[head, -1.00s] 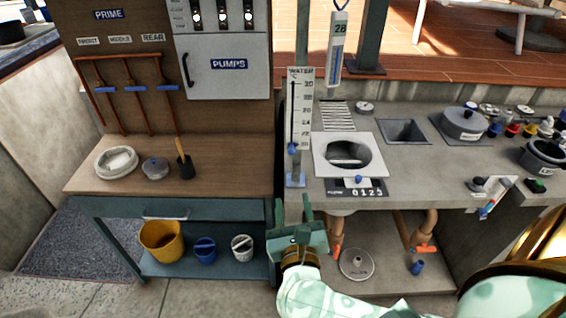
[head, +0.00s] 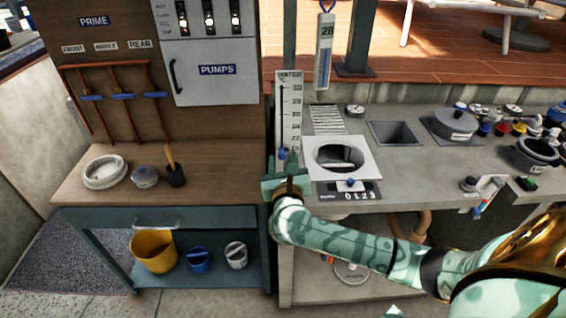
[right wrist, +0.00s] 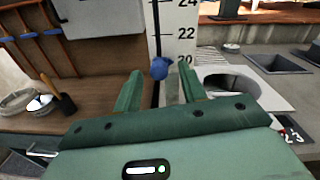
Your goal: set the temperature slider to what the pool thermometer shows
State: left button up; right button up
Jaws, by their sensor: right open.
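The white WATER °C scale (head: 288,110) stands upright at the left end of the counter, with a dark slot and numbers up to 30. Its blue slider knob (head: 282,154) is at the low end; in the right wrist view the knob (right wrist: 159,68) sits about level with the 20 mark. The pool thermometer (head: 324,50) hangs behind from a blue loop and reads 28. My right gripper (head: 284,160) is open in front of the scale, its fingers on either side of the knob in the wrist view. I cannot tell whether they touch it.
A round basin in a white plate (head: 358,168) is just right of the scale. The pump cabinet (head: 212,70) and wooden bench (head: 225,180) are to the left. Pots and colored knobs crowd the counter's right end. A square sink (head: 394,132) lies between.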

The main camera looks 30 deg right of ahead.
grip_shut()
jog(key=p, duration=1.1)
send_near(281, 103)
jog(key=x, duration=0.4)
jog(key=shift+w+d+r, duration=0.15)
jog(key=shift+w+d, duration=0.05)
jog(key=shift+w, duration=0.1)
grip_release()
jog(key=shift+s, duration=0.1)
jog(key=b+v, duration=0.1)
jog(key=v, duration=1.5)
